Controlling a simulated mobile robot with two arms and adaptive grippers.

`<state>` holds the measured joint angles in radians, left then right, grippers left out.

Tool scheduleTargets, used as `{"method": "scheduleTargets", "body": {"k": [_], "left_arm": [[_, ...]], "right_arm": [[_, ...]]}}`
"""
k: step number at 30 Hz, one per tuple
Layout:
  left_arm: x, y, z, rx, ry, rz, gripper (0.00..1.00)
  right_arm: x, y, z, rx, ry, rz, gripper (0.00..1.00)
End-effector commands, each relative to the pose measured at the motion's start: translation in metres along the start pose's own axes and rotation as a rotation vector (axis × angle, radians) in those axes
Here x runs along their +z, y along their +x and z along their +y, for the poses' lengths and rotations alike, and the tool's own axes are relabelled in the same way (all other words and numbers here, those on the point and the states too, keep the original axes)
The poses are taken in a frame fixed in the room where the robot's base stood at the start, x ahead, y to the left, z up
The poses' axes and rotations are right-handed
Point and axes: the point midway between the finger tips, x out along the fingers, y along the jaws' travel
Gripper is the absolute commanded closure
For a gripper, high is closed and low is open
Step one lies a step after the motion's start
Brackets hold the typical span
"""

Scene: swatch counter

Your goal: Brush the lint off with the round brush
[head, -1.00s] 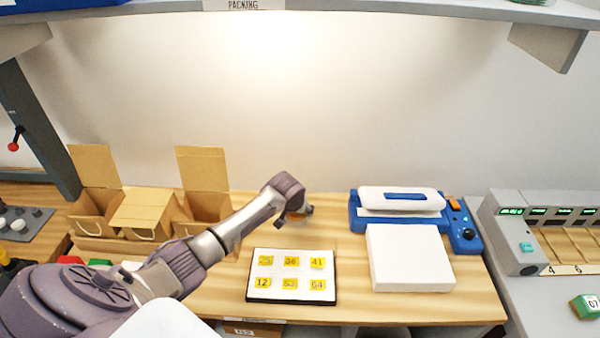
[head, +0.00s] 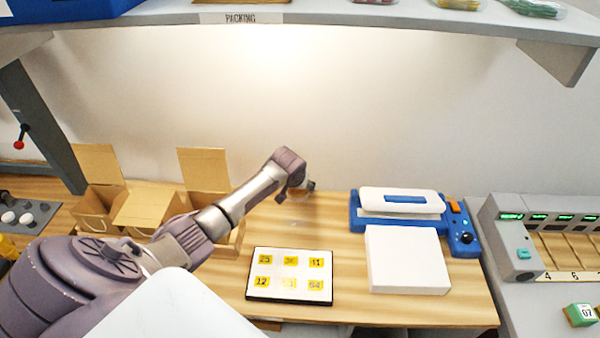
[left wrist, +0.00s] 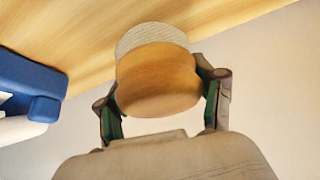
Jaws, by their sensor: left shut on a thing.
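The round brush (left wrist: 157,80) has an orange-brown wooden body and a pale bristle face (left wrist: 150,38). My left gripper (head: 303,190) is shut on it, with one finger on each side in the left wrist view. In the head view the gripper hangs above the back of the wooden counter, behind the swatch board, and mostly hides the brush. The white swatch board (head: 274,275) has a dark edge and several yellow numbered swatches. Its lower middle swatch (head: 289,284) looks pale and blurred. I cannot make out lint. My right gripper is not in view.
A white box (head: 408,260) and a blue sealing machine (head: 466,240) stand right of the board. Open cardboard boxes (head: 148,205) stand at left, behind my arm. A shelf (head: 380,18) overhangs the back.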

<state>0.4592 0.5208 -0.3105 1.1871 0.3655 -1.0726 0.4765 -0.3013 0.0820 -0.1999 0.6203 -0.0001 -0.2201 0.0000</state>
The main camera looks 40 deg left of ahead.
Motion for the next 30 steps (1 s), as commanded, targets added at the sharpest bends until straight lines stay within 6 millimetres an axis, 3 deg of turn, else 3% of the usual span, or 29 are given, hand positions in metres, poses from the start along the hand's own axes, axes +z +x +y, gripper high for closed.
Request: {"method": "scheduleTargets", "body": {"k": [10,30], "left_arm": [[-0.022,-0.027,-0.004,0.000,0.000,0.001,0.65],[-0.022,-0.028,-0.002,0.005,0.010,0.000,0.65]], "right_arm": [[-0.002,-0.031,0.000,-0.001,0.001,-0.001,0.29],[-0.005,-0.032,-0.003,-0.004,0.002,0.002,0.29]]}}
